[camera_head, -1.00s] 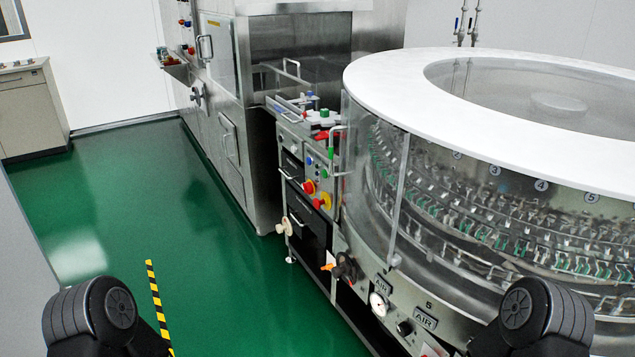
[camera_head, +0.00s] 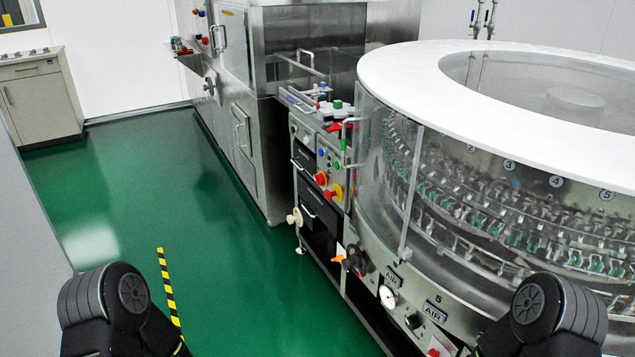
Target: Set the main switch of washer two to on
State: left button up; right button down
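A round washer with a white ring top (camera_head: 400,62) and clear walls stands on the right. Only black upper parts of my arms show at the bottom left and right; both grippers are out of view.
A tall steel machine (camera_head: 235,110) stands behind the cabinet. Air gauges (camera_head: 388,296) and a black valve knob (camera_head: 354,260) stick out low on the washer front. The green floor (camera_head: 210,230) left of the machines is clear, with a yellow-black tape strip (camera_head: 168,285).

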aim_at(319, 179)
jog(key=i+j+z, duration=0.1)
jog(key=z, duration=0.35)
jog(key=i+j+z, duration=0.1)
jog(key=z, duration=0.4)
jog(key=j+z, duration=0.3)
jog(key=z, duration=0.15)
jog(key=i+j+z, duration=0.1)
jog(key=j+z, duration=0.2)
jog(key=j, duration=0.85)
jog(key=j+z, duration=0.35)
jog(key=j, duration=1.35)
jog(key=k, duration=0.05)
